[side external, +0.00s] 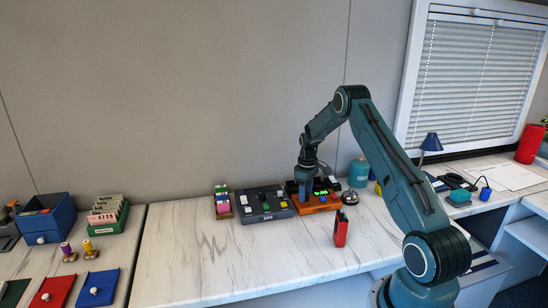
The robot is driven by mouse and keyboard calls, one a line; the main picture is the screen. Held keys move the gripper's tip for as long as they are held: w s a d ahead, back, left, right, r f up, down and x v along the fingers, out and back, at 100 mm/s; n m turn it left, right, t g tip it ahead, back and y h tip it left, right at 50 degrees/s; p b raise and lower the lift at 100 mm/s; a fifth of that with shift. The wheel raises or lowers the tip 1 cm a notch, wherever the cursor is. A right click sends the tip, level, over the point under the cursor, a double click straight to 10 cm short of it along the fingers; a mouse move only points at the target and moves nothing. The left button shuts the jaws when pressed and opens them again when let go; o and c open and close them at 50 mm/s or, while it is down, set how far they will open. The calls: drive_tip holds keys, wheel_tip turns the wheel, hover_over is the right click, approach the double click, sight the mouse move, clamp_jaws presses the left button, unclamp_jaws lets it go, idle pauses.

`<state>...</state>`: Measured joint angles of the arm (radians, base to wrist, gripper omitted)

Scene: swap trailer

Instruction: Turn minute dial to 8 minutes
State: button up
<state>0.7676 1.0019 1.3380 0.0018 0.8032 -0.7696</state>
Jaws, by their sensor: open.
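An orange timer-like box (313,207) with a dark top and a small green lit display (321,191) stands on the marble counter. The display digits are too small to read surely. A small blue knob or button (323,199) shows on its front. My gripper (304,196) points down at the left part of this box, open, close to or touching it. The minute dial cannot be made out; the gripper may hide it.
A dark panel with coloured buttons (265,206) stands just left of the box. A rack of coloured blocks (222,203) is further left. A red upright object (341,230) stands in front, a silver bell (350,197) to the right.

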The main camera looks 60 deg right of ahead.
drive_tip(key=c, duration=1)
drive_tip(key=shift+m, duration=0.3)
drive_tip(key=m, duration=0.4)
drive_tip(key=shift+m, duration=0.4)
drive_tip(key=m, duration=0.5)
drive_tip(key=shift+m, duration=0.3)
drive_tip(key=m, duration=0.5)
drive_tip(key=shift+m, duration=2.4)
